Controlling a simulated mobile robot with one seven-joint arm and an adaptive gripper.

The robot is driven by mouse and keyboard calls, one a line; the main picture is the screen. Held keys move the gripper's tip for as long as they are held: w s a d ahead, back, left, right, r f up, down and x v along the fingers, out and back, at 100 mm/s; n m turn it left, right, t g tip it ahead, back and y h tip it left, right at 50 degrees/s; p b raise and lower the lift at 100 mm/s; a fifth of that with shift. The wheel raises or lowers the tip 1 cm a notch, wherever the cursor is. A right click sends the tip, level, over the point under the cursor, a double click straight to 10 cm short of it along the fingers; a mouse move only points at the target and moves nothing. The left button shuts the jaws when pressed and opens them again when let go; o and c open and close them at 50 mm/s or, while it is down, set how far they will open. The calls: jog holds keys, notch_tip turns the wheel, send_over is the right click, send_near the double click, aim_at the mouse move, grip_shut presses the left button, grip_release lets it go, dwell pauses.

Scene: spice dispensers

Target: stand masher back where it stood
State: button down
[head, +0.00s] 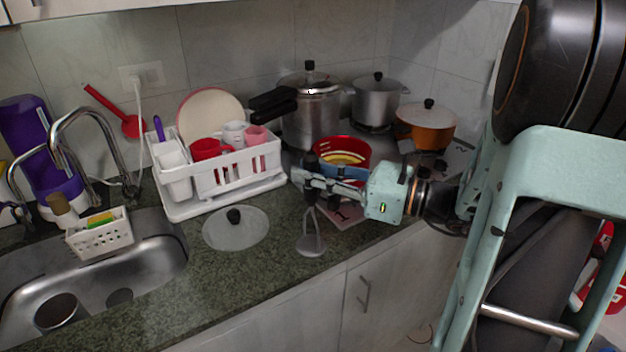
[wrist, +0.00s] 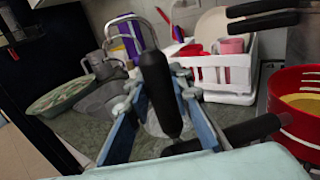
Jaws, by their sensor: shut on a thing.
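The masher (head: 311,243) has a black handle and a grey metal head. It hangs upright from my gripper (head: 305,183), close to the counter's front edge. I cannot tell whether its head touches the counter. In the wrist view the black handle (wrist: 160,88) stands between the two blue fingers of my gripper (wrist: 158,105), which are shut on it. The masher's head is mostly hidden there.
A glass lid (head: 235,229) lies on the counter left of the masher. A white dish rack (head: 225,180) stands behind it. A red colander (head: 342,150) and pots, including a steel pressure cooker (head: 310,115), are close behind my gripper. The sink (head: 150,265) is at left.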

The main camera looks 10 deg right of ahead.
jog(key=shift+r, duration=0.1)
jog(key=c, duration=1.7)
grip_release()
jog(key=shift+c, duration=0.2)
jog(key=shift+s+d, duration=0.1)
jog(key=shift+d, duration=0.05)
jog(key=v, duration=1.1)
jog(key=shift+s+d, duration=0.2)
jog(key=shift+s, duration=0.1)
